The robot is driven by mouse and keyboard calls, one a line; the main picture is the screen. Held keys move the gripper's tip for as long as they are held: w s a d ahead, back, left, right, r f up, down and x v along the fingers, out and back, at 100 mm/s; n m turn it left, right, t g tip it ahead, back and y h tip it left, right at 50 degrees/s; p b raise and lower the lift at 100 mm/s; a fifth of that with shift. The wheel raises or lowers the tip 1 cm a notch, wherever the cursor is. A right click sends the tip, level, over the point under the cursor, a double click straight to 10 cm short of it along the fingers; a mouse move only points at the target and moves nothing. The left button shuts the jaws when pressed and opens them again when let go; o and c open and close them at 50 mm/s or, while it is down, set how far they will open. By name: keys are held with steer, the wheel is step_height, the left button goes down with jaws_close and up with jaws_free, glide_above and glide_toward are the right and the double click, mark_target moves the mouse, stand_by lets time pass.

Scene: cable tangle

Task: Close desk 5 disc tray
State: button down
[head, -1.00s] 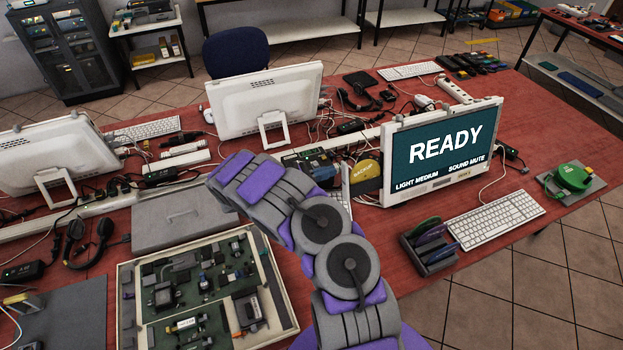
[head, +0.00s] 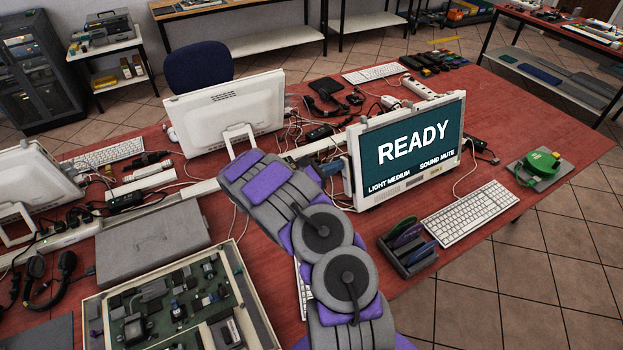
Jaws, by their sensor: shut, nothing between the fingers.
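The computer with the lit READY screen (head: 411,147) stands upright on the red desk, right of my arm. My arm reaches from the bottom of the head view up and left, in front of the desk. My gripper does not show; it is beyond or behind the arm links.
A white keyboard (head: 467,213) and a rack of coloured discs (head: 408,248) lie before the screen. A green device (head: 540,167) sits right. An open circuit-board case (head: 262,310) and a grey closed case (head: 152,245) lie left. Cables clutter the desk's middle. Its right end is fairly clear.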

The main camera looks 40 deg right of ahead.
steer(key=p+v, duration=0.3)
steer(key=v, duration=0.9)
steer(key=s+a+r+m+g+y, duration=0.25)
steer(key=s+r+m, duration=0.25)
steer(key=s+r, duration=0.25)
steer(key=s+a+r+m+g+y, duration=0.1)
steer(key=s+r+m+g+y, duration=0.1)
steer(key=s+r+m+y, duration=0.45)
steer(key=s+a+r+m+t+y, duration=0.2)
steer(key=s+a+t+y, duration=0.1)
steer(key=s+a, duration=0.6)
steer(key=s+a+r+m+t+y, duration=0.1)
steer(key=s+a+r+t+y, duration=0.2)
steer(key=s+a, duration=0.7)
steer(key=a+t+y, duration=0.1)
steer(key=a+y, duration=0.1)
steer(key=a, duration=0.6)
steer(key=shift+s+a+r+m, duration=0.2)
steer(key=shift+a+m, duration=0.1)
steer(key=shift+m, duration=0.05)
